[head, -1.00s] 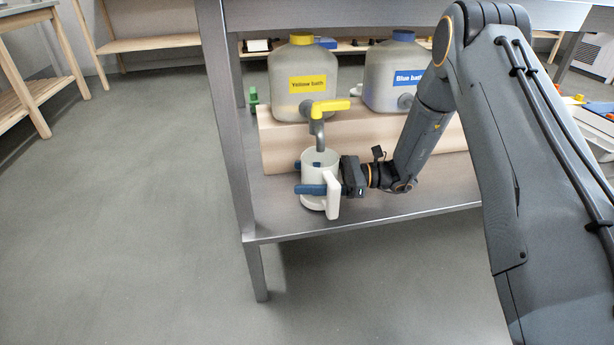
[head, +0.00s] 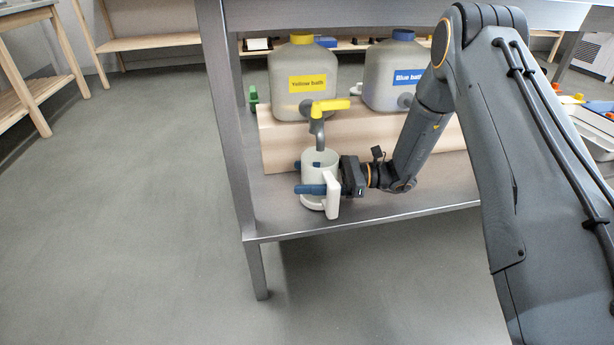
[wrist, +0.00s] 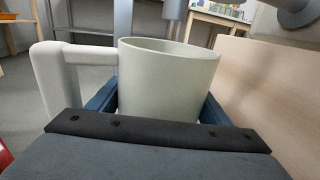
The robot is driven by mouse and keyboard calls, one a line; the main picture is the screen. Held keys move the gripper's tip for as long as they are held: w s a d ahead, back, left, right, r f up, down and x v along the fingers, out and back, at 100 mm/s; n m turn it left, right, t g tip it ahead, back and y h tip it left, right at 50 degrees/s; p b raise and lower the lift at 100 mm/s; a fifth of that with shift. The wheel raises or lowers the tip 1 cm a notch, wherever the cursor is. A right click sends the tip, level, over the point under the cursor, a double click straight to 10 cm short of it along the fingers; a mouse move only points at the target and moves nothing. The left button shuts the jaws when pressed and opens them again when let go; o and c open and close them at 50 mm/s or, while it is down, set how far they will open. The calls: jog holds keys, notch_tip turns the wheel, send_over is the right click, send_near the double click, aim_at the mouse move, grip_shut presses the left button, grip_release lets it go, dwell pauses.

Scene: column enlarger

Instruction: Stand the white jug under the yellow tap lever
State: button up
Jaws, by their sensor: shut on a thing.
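The white jug (head: 318,168) stands upright at the left end of the metal shelf, its handle (head: 332,194) toward the front. My gripper (head: 310,177) is shut on it from the right, with blue fingers on either side of the body. The jug also fills the middle of the wrist view (wrist: 168,80), handle to the left. The yellow tap lever (head: 330,105) sits on the spout (head: 319,132) of the Yellow bath container (head: 300,85). The spout's end is just above the jug's mouth in the head view. Whether the jug's base touches the shelf is hard to tell.
A Blue bath container (head: 395,78) stands to the right on the same pale block (head: 375,133). A metal table leg (head: 232,130) rises close left of the jug. The shelf's front edge (head: 370,224) is near. The floor at left is clear.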

jog(key=shift+f, duration=0.3)
jog(key=o, duration=1.2)
jog(key=shift+o, duration=0.2)
jog(key=shift+w+d, duration=0.2)
jog(key=shift+d, duration=1.8)
jog(key=shift+w+d, duration=0.15)
jog(key=shift+d, duration=1.8)
jog(key=shift+w+d+p, duration=0.2)
jog(key=shift+d+p, duration=0.35)
jog(key=shift+d, duration=1.4)
jog(key=shift+w+d+p, duration=0.2)
jog(key=shift+d+p, duration=0.35)
jog(key=shift+d, duration=1.4)
